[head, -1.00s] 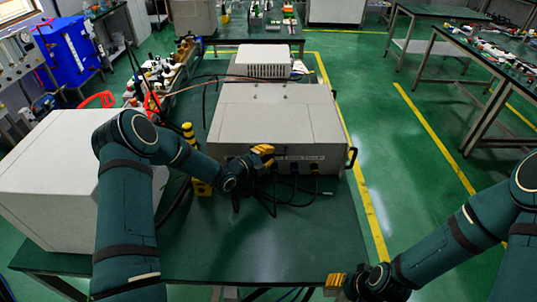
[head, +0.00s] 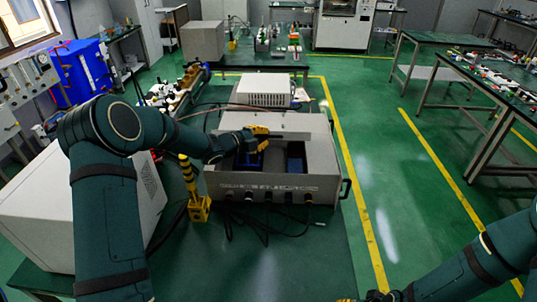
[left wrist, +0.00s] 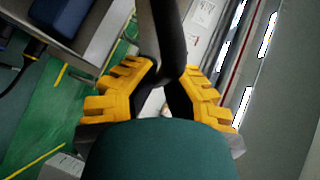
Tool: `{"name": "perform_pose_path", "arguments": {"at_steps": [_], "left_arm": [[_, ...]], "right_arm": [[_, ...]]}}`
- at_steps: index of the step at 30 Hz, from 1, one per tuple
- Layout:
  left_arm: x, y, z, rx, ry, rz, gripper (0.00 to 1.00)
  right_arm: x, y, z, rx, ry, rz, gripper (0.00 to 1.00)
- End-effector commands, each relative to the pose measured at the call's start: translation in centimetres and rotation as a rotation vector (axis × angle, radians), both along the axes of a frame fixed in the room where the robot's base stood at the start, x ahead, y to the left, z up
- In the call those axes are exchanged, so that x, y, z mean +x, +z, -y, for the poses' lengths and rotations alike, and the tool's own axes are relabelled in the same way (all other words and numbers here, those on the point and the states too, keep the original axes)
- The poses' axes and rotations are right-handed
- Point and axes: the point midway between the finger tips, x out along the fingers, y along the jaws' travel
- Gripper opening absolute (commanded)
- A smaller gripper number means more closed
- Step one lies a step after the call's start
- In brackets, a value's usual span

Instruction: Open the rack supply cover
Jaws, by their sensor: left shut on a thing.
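The rack supply (head: 265,188) is a grey box on the green table, with knobs and cables along its front. Its cover (head: 295,124) is swung up toward the back, and the inside lies exposed with blue parts (head: 295,160). My left gripper (head: 262,134) is at the raised cover above the opening. In the left wrist view its yellow fingers (left wrist: 168,85) are closed around a dark strip, which looks like the cover's edge. The exact contact is hidden in the head view. My right gripper shows only as a sliver at the bottom edge of the head view.
A large white box (head: 35,205) stands on the left of the table (head: 285,260). A white unit (head: 263,92) sits behind. Cables trail in front; the table's front area is clear.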

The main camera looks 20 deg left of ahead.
Motion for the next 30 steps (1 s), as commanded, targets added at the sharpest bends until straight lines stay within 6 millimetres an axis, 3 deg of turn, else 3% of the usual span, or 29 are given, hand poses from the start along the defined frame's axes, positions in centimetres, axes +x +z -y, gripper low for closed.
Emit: {"name": "perform_pose_path", "arguments": {"at_steps": [1,3,9,17,30], "left_arm": [[0.7,1.9,-0.1,0.001,-0.003,0.007,0.0],[1.6,3.5,-0.3,0.001,-0.004,0.007,0.0],[4.4,6.6,-1.2,0.001,-0.002,0.003,0.0],[7.0,8.4,-1.9,0.003,-0.002,0.001,0.0],[10.6,10.3,-3.0,-0.034,-0.002,-0.144,0.0]], "right_arm": [[0.0,1.1,0.0,0.002,0.0,0.0,0.47],[0.0,2.1,0.1,0.003,0.001,0.001,0.47],[-0.2,4.4,0.2,0.007,0.001,0.0,0.47],[-0.1,5.6,0.2,0.008,0.003,0.0,0.47],[-0.1,6.5,0.2,0.009,0.005,0.0,0.47]]}}
